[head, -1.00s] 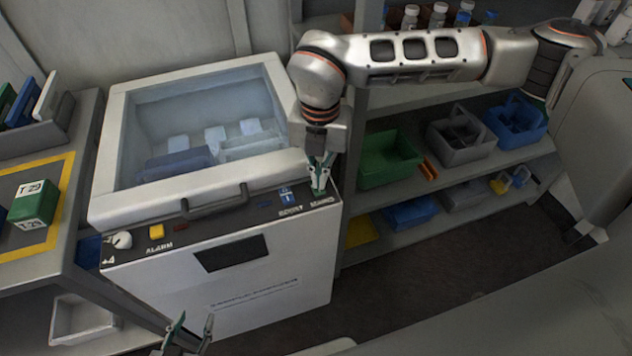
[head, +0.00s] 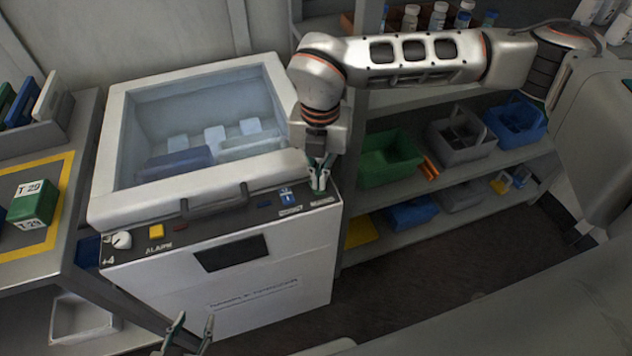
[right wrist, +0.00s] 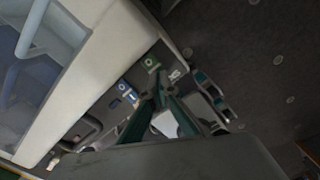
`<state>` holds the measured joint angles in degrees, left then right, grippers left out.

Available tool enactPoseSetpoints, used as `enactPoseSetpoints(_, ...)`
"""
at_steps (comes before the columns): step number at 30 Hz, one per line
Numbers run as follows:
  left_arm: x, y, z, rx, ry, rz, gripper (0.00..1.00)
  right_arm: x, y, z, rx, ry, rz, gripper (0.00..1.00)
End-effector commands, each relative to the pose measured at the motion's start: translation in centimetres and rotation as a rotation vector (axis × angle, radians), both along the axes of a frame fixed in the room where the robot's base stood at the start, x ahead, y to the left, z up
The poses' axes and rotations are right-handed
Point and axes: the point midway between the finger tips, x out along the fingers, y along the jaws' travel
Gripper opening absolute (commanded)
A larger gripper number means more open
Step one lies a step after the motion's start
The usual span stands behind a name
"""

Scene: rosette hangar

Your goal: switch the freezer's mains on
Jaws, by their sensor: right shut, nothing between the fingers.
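The white freezer (head: 265,285) stands in the middle of the head view with its lid shut. A dark control panel runs along its front top edge. The blue boost switch (head: 287,194) is near the panel's right end. The mains label (head: 322,200) is to its right, and my right gripper (head: 318,188) is shut and empty just above it, covering the switch there. In the right wrist view a green switch (right wrist: 152,63) shows just past the fingertips, probably the mains; whether they touch it I cannot tell. My left gripper (head: 190,335) is low in front of the freezer, open and empty.
The panel also carries a white knob (head: 122,240), a yellow alarm button (head: 156,231) and a dark handle (head: 215,203). Shelves with a green bin (head: 390,158) and other bins stand to the right. A side bench (head: 30,270) adjoins on the left.

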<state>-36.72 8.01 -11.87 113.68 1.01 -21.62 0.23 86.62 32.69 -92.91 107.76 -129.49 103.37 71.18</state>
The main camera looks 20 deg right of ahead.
Motion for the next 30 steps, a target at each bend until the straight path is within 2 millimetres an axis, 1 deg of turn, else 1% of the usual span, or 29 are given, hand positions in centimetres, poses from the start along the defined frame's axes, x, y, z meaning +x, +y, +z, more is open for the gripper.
enactPoseSetpoints(30, -0.3, 0.0, -0.8, 0.0, 0.007, 0.0, 0.4, 0.0, 0.0, -1.4, 0.0, 0.001, 0.0, 0.0)
